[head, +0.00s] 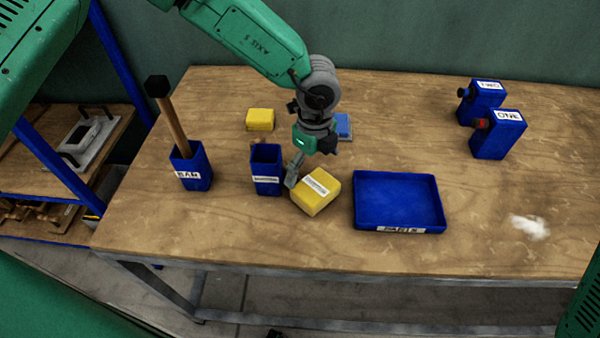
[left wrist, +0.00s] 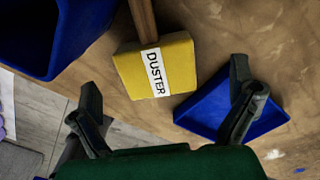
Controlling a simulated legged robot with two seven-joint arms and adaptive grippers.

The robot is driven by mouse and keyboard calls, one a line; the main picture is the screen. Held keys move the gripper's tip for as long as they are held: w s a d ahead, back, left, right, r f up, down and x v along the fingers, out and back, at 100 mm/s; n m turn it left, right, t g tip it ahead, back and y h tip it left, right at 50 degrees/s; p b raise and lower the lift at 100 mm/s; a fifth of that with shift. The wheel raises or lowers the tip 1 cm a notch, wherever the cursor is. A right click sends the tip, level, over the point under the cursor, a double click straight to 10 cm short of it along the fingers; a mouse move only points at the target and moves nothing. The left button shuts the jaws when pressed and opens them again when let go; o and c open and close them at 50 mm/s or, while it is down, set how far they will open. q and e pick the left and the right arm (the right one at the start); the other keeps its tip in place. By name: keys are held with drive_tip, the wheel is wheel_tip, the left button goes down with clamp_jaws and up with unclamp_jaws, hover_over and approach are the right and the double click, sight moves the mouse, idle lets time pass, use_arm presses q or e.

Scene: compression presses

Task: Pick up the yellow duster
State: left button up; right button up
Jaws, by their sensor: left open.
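The yellow duster (head: 318,192) is on the wooden table, between a blue holder and a blue tray. Its yellow head and DUSTER label show in the left wrist view (left wrist: 176,62), with a wooden handle running up out of the picture. In the head view my gripper hides the handle. My left gripper (head: 308,168) is open, just above and behind the duster's head. In the left wrist view its fingers stand apart, with the duster between and beyond them. I cannot see it touching. My right gripper is not in view.
The blue holder (head: 266,170) stands left of the duster, the blue tray (head: 398,202) right. A wooden-handled tool stands in another blue holder (head: 191,168). A second yellow block (head: 260,119) lies behind. Blue boxes ONE (head: 497,140) and TWO (head: 480,102) stand at right, near white debris (head: 530,227).

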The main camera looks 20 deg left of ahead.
sight(304, 177)
use_arm(q)
drive_tip(key=shift+a+f, duration=0.35)
drive_tip(key=shift+f, duration=0.2)
drive_tip(key=f, duration=0.1)
drive_tip(key=a+f, duration=0.1)
drive_tip(key=f, duration=0.1)
drive_tip(key=f+p, duration=0.1)
drive_tip(key=shift+a+f, duration=0.3)
drive_tip(key=shift+d+f, duration=0.15)
drive_tip(key=shift+d, duration=0.4)
drive_tip(key=shift+s+d, duration=0.1)
drive_tip(key=shift+d, duration=0.1)
drive_tip(key=c, duration=1.1)
drive_tip(key=shift+c, duration=0.5)
drive_tip(key=shift+a, duration=0.5)
wheel_tip(304, 177, up, 18)
drive_tip(key=b, duration=0.1)
drive_tip(key=shift+d, duration=0.15)
